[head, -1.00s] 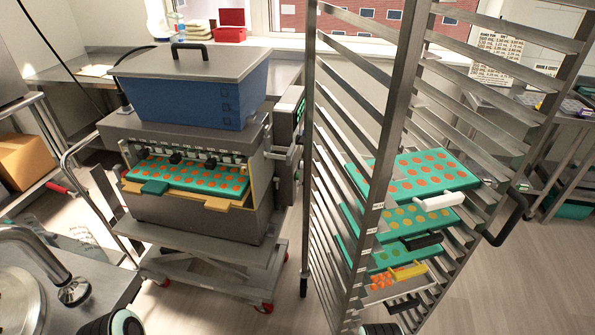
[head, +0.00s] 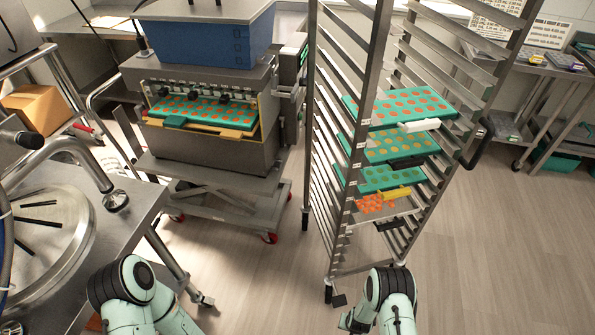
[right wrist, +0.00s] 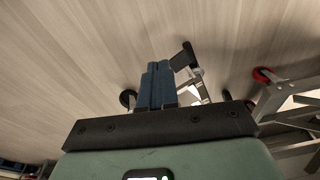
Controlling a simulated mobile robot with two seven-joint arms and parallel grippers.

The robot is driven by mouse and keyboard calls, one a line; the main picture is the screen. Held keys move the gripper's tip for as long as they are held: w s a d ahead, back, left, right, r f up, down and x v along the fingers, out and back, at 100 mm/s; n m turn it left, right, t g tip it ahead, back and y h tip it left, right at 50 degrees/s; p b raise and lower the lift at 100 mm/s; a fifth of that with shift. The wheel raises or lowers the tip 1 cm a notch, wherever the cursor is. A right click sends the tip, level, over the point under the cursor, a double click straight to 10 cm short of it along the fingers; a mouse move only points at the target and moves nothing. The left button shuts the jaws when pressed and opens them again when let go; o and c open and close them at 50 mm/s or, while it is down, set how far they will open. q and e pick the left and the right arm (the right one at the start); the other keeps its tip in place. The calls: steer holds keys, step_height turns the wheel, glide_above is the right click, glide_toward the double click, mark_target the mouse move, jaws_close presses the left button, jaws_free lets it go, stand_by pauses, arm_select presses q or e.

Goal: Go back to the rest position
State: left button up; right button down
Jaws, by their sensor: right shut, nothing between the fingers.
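My right gripper (right wrist: 158,72) is shut and empty in the right wrist view, its blue fingers side by side above the wooden floor. In the head view my right arm is at the bottom, in front of the rack, and its fingertips are not clearly visible. My left arm comes in at the lower left beside the steel table; its gripper is out of view. The tall metal rack (head: 377,60) stands ahead, holding several green trays, such as the top tray (head: 400,108) with orange gummies. Both arms are clear of the trays.
The depositor machine (head: 210,150) with its blue hopper (head: 205,40) stands on a wheeled cart (head: 215,195) with another gummy tray inside. A steel table (head: 135,215) is close at the left. The rack's base and casters are near my right gripper. Open floor (head: 500,260) lies to the right.

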arm_select(q)
step_height(320, 180, down, 10)
steer(key=s+g+b, duration=0.1)
steer(key=s+b, duration=0.2)
steer(key=b, duration=0.6)
arm_select(e)
steer(key=s+a+r+g+y, duration=0.1)
steer(key=s+a+r+y, duration=0.15)
steer(key=s, duration=0.75)
steer(key=s+a+r+g+y, duration=0.1)
steer(key=s+a+r+y, duration=0.2)
steer(key=s, duration=0.7)
arm_select(q)
step_height(320, 180, up, 12)
steer(key=w+p, duration=0.1)
steer(key=p, duration=1.2)
steer(key=shift+w+d, duration=0.2)
arm_select(e)
step_height(320, 180, up, 12)
steer(key=w+a+h, duration=0.1)
steer(key=shift+w+g+h, duration=0.3)
steer(key=shift+g+h, duration=0.05)
steer(key=shift+g, duration=0.05)
